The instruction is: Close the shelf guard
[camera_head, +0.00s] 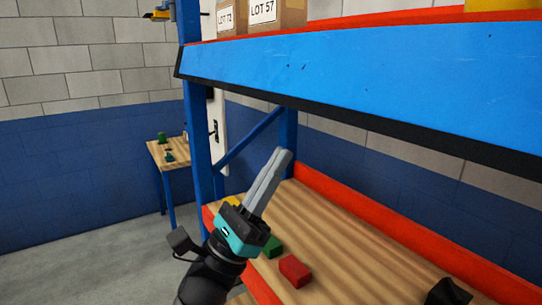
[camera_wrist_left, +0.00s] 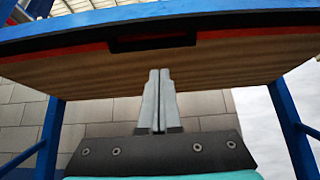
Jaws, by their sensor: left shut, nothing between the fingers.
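The shelf guard (camera_head: 370,75) is a long blue panel with a black lower edge, along the front of the upper shelf in the head view. It slants down from upper left to right. In the left wrist view, a blue band (camera_wrist_left: 100,22) crosses the top, above the wooden underside of the shelf, with a black rectangular frame below it. My left gripper (camera_head: 283,154) is below the guard, fingers together, pointing up, apart from the guard in the picture. Its fingers also show in the wrist view (camera_wrist_left: 160,74). My right gripper's fingers are not seen.
The lower wooden shelf (camera_head: 350,235) holds a red block (camera_head: 295,270) and a green block (camera_head: 273,246), close to my left gripper. Boxes (camera_head: 275,14) stand on the upper shelf. A blue post (camera_head: 198,140) rises at left; a small table (camera_head: 165,150) stands beyond.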

